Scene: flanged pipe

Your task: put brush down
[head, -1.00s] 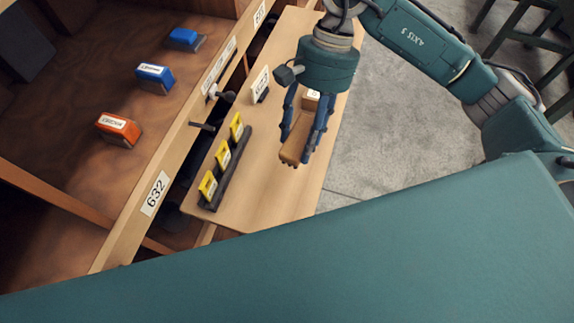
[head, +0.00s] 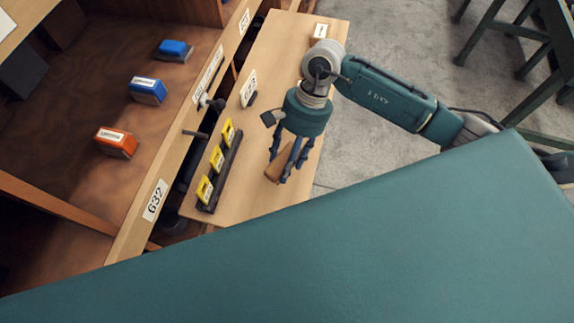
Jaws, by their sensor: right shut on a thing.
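My right gripper (head: 287,176) points down over the near part of the light wooden table (head: 240,203). It is shut on a tan wooden block-like thing, which I take for the brush (head: 278,169). The brush is tilted and partly hidden by the fingers. I cannot tell whether it touches the table top. My left gripper is not in view.
A dark rack (head: 226,172) with several yellow tags stands left of the gripper. An orange block (head: 117,141) and two blue blocks (head: 148,90) sit on the brown shelf.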

